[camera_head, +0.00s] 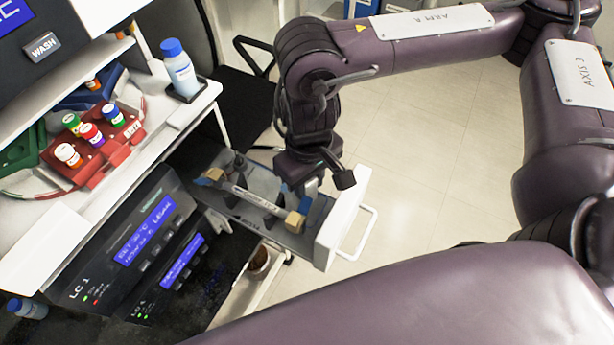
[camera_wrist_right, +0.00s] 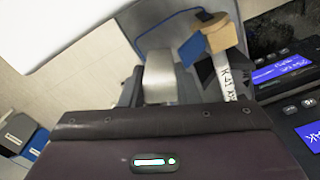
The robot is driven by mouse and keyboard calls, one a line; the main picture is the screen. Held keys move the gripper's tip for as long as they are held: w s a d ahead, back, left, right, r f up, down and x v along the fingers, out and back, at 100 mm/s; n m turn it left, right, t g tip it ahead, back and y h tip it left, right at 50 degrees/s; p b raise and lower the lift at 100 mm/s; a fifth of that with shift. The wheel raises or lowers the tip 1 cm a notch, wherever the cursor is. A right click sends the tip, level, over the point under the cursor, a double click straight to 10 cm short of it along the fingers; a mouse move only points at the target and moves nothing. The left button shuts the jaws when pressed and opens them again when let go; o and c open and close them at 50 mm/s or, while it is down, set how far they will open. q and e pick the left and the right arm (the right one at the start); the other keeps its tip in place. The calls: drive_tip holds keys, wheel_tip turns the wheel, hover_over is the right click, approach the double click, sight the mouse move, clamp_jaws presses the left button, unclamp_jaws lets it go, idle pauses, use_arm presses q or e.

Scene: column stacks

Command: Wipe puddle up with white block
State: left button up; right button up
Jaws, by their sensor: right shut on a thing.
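My right gripper (camera_head: 312,190) points down over an open grey drawer (camera_head: 262,178), close to its white front. It is shut on a pale block-like thing (camera_wrist_right: 160,76), seen between the dark fingers in the right wrist view, which looks like the white block. In the head view the arm hides most of it. I cannot make out a puddle in either view. My left gripper is out of view.
A white labelled column (camera_head: 258,200) with tan ends lies in the drawer beside the gripper. The drawer front (camera_head: 342,215) has a handle. Dark LC units (camera_head: 125,245) stand at left. A shelf above holds a red vial rack (camera_head: 92,155) and a blue-capped bottle (camera_head: 181,70).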

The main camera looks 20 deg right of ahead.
drive_tip(key=shift+w+a+f, duration=0.1)
drive_tip(key=shift+w+a, duration=0.5)
drive_tip(key=shift+w, duration=0.15)
drive_tip(key=shift+w+a+p, duration=0.35)
drive_tip(key=shift+w+a, duration=0.35)
drive_tip(key=shift+w, duration=0.2)
drive_tip(key=shift+s+d+r+p, duration=0.2)
drive_tip(key=shift+s+d+p, duration=0.25)
drive_tip(key=shift+s, duration=0.2)
drive_tip(key=shift+s+d+f+p, duration=0.15)
drive_tip(key=shift+s+d+p, duration=0.3)
drive_tip(key=shift+s+d, duration=0.65)
drive_tip(key=shift+w+a, duration=0.75)
drive_tip(key=shift+a, duration=0.05)
drive_tip(key=shift+w+a+p, duration=0.35)
drive_tip(key=shift+w+a, duration=0.4)
drive_tip(key=shift+w, duration=0.25)
